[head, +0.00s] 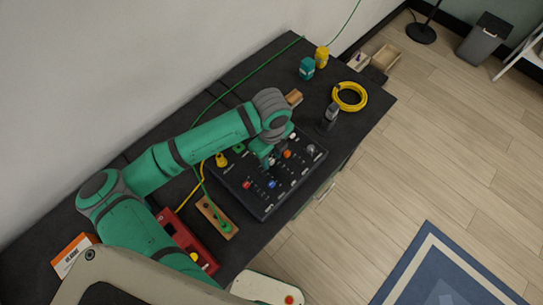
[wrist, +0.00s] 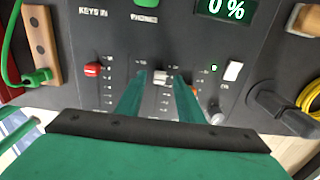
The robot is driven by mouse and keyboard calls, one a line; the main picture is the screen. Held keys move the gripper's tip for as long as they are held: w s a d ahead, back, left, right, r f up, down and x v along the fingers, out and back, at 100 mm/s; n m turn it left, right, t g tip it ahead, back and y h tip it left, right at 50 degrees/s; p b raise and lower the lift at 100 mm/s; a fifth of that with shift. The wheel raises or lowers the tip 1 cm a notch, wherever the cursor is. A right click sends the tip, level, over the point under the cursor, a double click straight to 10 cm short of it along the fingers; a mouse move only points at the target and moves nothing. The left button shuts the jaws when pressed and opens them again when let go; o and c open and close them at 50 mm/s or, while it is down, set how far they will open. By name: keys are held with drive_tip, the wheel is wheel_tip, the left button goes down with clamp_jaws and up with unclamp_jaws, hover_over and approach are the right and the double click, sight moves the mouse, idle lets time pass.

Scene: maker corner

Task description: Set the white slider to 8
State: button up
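The black control panel (head: 228,174) lies on the dark bench; it fills much of the wrist view (wrist: 120,40). The white slider's pale cap (wrist: 160,77) sits in the wrist view between the tips of my gripper (wrist: 159,78). A small gap shows on each side of the cap, so my gripper is open around it. Its scale numbers are too small to read, and the lower track is partly hidden. In the head view my gripper (head: 266,164) is over the panel's middle and hides the slider.
A red slider (wrist: 92,69) is left of my fingers. An orange control (wrist: 195,90), silver knob (wrist: 217,117) and white switch (wrist: 232,71) are right. A blue knob (head: 272,184) is at the panel's near side. A dark upright tool (head: 330,116) and yellow coil (head: 350,97) stand beyond.

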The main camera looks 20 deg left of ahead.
sight(271, 160)
wheel_tip(271, 160, up, 10)
drive_tip(key=shift+r, duration=0.2)
idle(0.7)
